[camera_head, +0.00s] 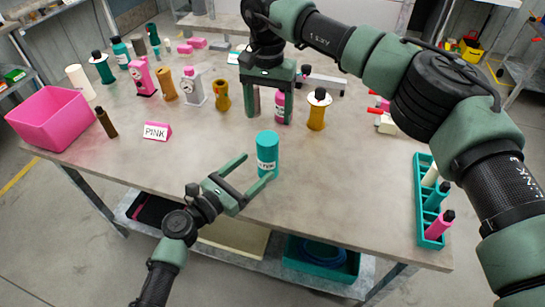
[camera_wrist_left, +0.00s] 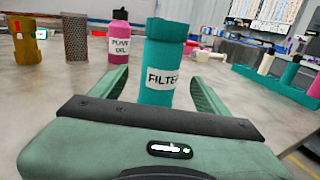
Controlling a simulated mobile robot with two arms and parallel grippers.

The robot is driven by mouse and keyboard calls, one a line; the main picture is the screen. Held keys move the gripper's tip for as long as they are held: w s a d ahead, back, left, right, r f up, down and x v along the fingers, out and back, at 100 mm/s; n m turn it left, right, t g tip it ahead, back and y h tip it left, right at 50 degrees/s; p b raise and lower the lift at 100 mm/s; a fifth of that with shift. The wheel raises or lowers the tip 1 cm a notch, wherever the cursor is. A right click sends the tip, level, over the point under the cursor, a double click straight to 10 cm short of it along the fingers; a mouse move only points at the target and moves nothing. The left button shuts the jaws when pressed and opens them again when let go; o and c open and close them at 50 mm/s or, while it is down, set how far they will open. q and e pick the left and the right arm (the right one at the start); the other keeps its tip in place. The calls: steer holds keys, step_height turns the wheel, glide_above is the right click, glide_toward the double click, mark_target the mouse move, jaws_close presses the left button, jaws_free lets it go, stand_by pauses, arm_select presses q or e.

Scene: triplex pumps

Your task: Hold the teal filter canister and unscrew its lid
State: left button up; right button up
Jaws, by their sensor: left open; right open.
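The teal filter canister (camera_head: 267,156) stands upright near the front middle of the table, with its lid (camera_head: 267,138) on top and a white label. My left gripper (camera_head: 257,170) is open, its fingers on either side of the canister. In the left wrist view the canister (camera_wrist_left: 162,65) stands between the open fingers, with a visible gap to each, and its label reads FILTER. My right gripper (camera_head: 268,105) points down behind the canister, open, near a pink bottle (camera_head: 282,107) labelled in white. Whether its fingers touch that bottle is unclear.
A pink bin (camera_head: 55,118) and a PINK sign (camera_head: 157,131) are at left. A teal rack (camera_head: 422,205) with bottles is at right. The table's front middle is otherwise clear.

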mark_target(261, 162)
arm_select(q)
steer(key=x, duration=0.6)
steer(key=shift+w+d, duration=0.1)
steer(key=shift+d, duration=0.1)
jaws_close()
